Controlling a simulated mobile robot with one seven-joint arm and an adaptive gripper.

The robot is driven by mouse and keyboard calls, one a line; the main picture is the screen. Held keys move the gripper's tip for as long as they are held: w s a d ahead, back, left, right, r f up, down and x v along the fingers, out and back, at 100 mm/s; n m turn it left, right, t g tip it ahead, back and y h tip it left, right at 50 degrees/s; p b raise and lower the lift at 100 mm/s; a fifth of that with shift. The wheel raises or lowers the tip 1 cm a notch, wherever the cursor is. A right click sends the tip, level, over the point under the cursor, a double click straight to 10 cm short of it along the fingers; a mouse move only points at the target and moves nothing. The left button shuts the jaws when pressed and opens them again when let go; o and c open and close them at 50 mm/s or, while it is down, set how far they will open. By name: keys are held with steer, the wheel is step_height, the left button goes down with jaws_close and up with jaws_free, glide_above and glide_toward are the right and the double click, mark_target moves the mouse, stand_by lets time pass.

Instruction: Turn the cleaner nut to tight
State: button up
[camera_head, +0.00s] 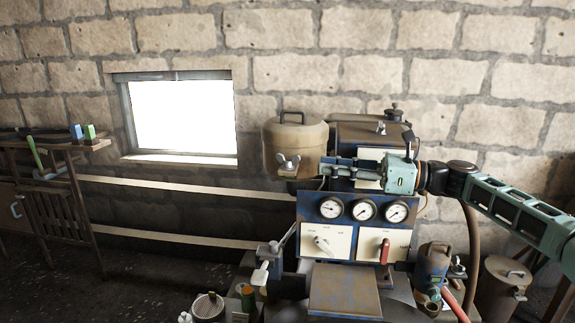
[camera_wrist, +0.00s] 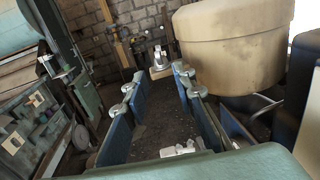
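The cleaner nut (camera_head: 288,163) is a grey metal wing nut at the lower front of the tan air cleaner canister (camera_head: 295,136). In the wrist view, what looks like the same wing nut (camera_wrist: 158,56) shows beyond my fingertips, roughly between them, with the canister (camera_wrist: 232,45) to the right. My gripper (camera_head: 326,167) reaches in from the right, just right of the nut and apart from it. The wrist view shows my gripper (camera_wrist: 154,82) open, its two blue-padded fingers spread with nothing between them.
A lever (camera_head: 284,238) rises at the panel's left. A wooden rack (camera_head: 50,200) stands far left. Room left of the canister is clear.

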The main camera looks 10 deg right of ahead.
mark_target(288, 161)
steer(key=x, duration=1)
steer(key=shift+w+a+f+p, duration=0.1)
steer(key=shift+w+a+p, duration=0.1)
steer(key=shift+p, duration=0.15)
steer(key=shift+c, duration=0.5)
jaws_close()
